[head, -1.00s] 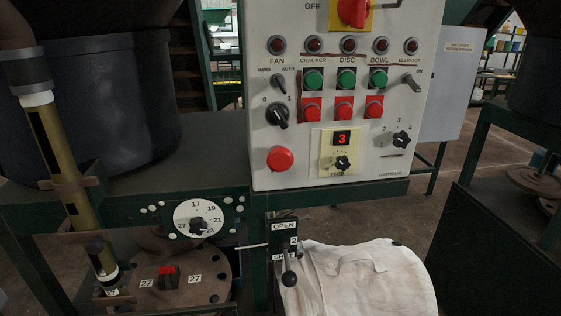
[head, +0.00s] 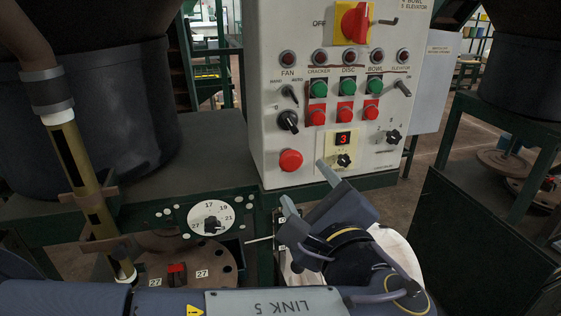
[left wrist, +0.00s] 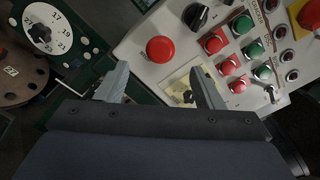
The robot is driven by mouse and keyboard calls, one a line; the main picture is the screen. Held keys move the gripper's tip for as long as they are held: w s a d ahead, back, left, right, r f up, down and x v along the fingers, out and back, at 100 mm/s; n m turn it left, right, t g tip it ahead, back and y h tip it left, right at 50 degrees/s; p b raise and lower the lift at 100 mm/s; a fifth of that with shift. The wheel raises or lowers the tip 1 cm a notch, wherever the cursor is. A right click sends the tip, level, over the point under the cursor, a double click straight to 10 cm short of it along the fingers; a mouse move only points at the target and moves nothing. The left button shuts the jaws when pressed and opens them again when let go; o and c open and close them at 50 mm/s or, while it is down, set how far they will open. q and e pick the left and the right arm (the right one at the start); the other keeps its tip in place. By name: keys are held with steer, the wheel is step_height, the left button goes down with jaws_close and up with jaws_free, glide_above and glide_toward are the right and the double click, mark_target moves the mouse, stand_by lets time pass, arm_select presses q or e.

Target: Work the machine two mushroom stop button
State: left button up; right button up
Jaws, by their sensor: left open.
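The red mushroom stop button (head: 291,160) is at the lower left of the pale control panel (head: 258,100). It also shows in the left wrist view (left wrist: 160,49), just beyond the fingers and roughly between them. My left gripper (head: 308,188) is open and empty, in front of the panel's lower edge, below and slightly right of the button in the head view. In the left wrist view its two fingers (left wrist: 160,76) stand wide apart, with no visible contact with the button. My right gripper is out of view.
Above the button are a black selector knob (head: 288,121), green buttons, smaller red buttons and a red rotary switch (head: 355,22). A small display unit (head: 343,148) sits to its right. A numbered dial (head: 211,218) is at lower left. My arm covers part of the white bag (head: 402,248).

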mark_target(291, 163)
arm_select(q)
steer(key=p+x, duration=0.1)
steer(key=x, duration=0.6)
steer(key=shift+w+a+p, duration=0.1)
steer(key=shift+w+p, duration=0.2)
steer(key=shift+w, duration=0.05)
